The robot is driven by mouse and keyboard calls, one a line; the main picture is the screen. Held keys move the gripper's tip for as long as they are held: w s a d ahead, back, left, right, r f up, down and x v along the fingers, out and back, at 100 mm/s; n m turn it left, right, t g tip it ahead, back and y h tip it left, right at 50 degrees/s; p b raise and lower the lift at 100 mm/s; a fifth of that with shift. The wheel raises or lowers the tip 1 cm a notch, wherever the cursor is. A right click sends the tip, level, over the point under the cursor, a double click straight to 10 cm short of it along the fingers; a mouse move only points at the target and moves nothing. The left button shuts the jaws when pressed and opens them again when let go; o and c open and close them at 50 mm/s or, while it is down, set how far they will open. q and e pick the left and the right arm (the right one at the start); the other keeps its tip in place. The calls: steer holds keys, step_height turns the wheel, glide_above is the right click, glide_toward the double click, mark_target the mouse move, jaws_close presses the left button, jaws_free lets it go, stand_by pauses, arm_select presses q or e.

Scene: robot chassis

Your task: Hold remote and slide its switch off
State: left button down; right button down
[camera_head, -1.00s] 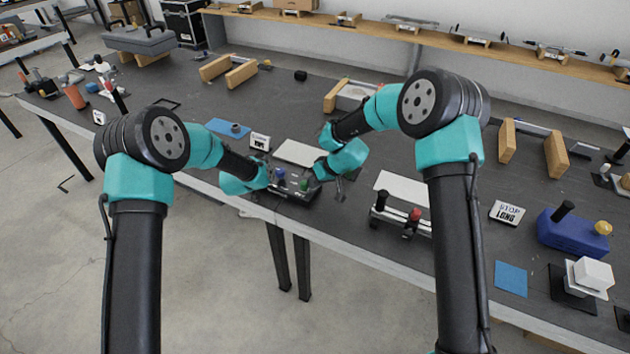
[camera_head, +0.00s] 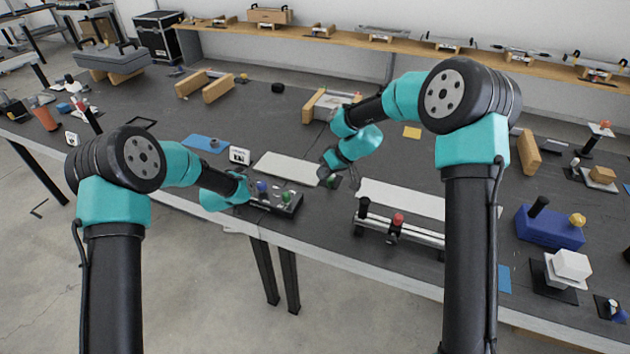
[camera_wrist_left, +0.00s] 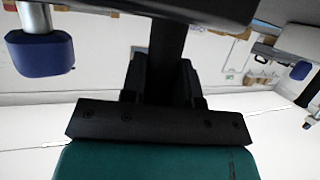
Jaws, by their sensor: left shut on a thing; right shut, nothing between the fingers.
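The dark box-like remote (camera_head: 290,208) is near the front edge of the table, with a blue knob (camera_head: 261,187) and a green knob (camera_head: 286,196) on top. My left gripper (camera_head: 246,190) is at its left end, shut on it. Its fingertips are hard to make out. In the left wrist view, a dark body (camera_wrist_left: 150,8) crosses the top and a blue knob on a silver stem (camera_wrist_left: 40,52) shows at left. My right gripper (camera_head: 330,180) is shut and empty, above the table to the right of the remote and apart from it. The switch position cannot be told.
A white panel (camera_head: 287,168) lies behind the remote. A rail device with a red knob (camera_head: 398,219) stands to the right, before another white panel (camera_head: 400,196). A small sign (camera_head: 239,155) and a blue mat (camera_head: 205,143) are behind left. Wooden blocks (camera_head: 218,89) stand farther back.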

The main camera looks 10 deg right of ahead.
arm_select(q)
steer(key=shift+s+f, duration=0.2)
steer(key=shift+f, duration=0.2)
arm_select(e)
steer(key=shift+s+d+r, duration=0.15)
steer(key=shift+d+r, duration=0.1)
steer(key=shift+r, duration=0.05)
arm_select(q)
steer(key=c, duration=1.2)
jaws_free()
steer(key=o, duration=0.5)
steer(key=shift+w+r, duration=0.15)
steer(key=shift+r, duration=0.1)
steer(key=o, duration=0.5)
steer(key=shift+r, duration=0.1)
steer(key=shift+s+a, duration=0.55)
steer(key=shift+s, duration=1)
steer(key=shift+s+a, duration=0.6)
steer(key=shift+s, duration=0.95)
steer(key=shift+s+a, duration=0.55)
steer(key=shift+s, duration=1)
